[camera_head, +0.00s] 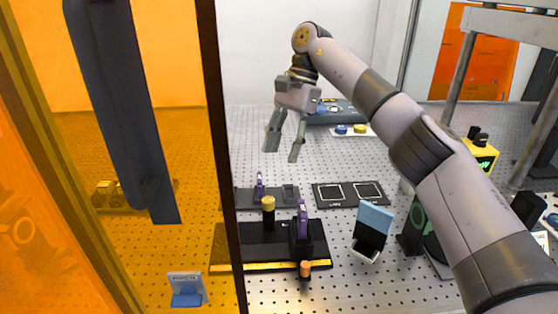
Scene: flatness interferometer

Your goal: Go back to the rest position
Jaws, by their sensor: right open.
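My right gripper (281,145) is open and empty, with its two fingers pointing down. It hangs in the air above the perforated optical table (290,294), over the area behind a black base plate (277,240). My right arm comes in from the lower right and bends down at the wrist near the top middle. My left gripper is not in the head view.
The black base plate carries a yellow-capped post (268,205) and a purple-topped mount (303,215). A blue-topped stand (375,217) and a black tray with two squares (350,194) lie to the right. Orange panels (45,240) and a dark post (222,140) are at left.

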